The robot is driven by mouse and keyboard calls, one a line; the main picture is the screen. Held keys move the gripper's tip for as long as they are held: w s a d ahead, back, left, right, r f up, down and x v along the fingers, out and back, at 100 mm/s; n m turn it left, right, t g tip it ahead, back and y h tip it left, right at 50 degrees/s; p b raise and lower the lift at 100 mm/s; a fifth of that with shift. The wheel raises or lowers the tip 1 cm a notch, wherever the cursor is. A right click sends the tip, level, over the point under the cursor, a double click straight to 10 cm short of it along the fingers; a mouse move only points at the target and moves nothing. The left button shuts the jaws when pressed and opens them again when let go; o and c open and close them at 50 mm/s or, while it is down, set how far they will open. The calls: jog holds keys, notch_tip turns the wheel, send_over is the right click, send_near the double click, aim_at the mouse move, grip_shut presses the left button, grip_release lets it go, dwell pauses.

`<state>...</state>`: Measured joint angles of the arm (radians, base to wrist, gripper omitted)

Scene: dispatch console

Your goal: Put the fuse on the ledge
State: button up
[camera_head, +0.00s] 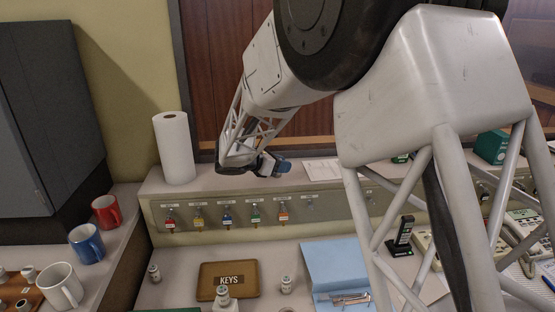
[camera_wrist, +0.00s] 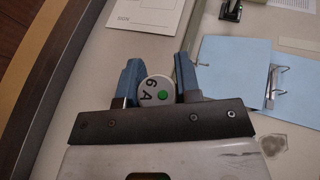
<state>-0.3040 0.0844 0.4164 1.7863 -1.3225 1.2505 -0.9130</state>
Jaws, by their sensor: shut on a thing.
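The fuse (camera_wrist: 155,92) is a small white cylinder with a green dot and "6 A" on its end. In the wrist view it sits between the two blue fingers of my gripper (camera_wrist: 158,78), which are shut on it. In the head view my gripper (camera_head: 275,167) is at the ledge (camera_head: 217,183), right of the paper roll. The fuse is mostly hidden there, and I cannot tell whether it touches the ledge. Similar white fuses stand on the desk below: one at the left (camera_head: 154,273), one by the key tray (camera_head: 223,294) and one right of it (camera_head: 286,285).
A paper roll (camera_head: 174,148) stands on the ledge's left end; a paper sheet (camera_head: 322,170) lies to the right. Key tags (camera_head: 227,221) hang along the ledge's front. Below are a KEYS tray (camera_head: 206,280) and a blue folder (camera_head: 335,262). Mugs (camera_head: 87,243) stand left.

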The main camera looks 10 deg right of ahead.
jog(key=w, duration=0.8)
jog(key=w+a+f, duration=0.1)
jog(key=w, duration=0.3)
jog(key=shift+w+f, duration=0.1)
jog(key=shift+w, duration=0.45)
jog(key=shift+f, duration=1.8)
jog(key=shift+f, duration=0.1)
jog(key=o, duration=1)
jog(key=shift+c, duration=0.2)
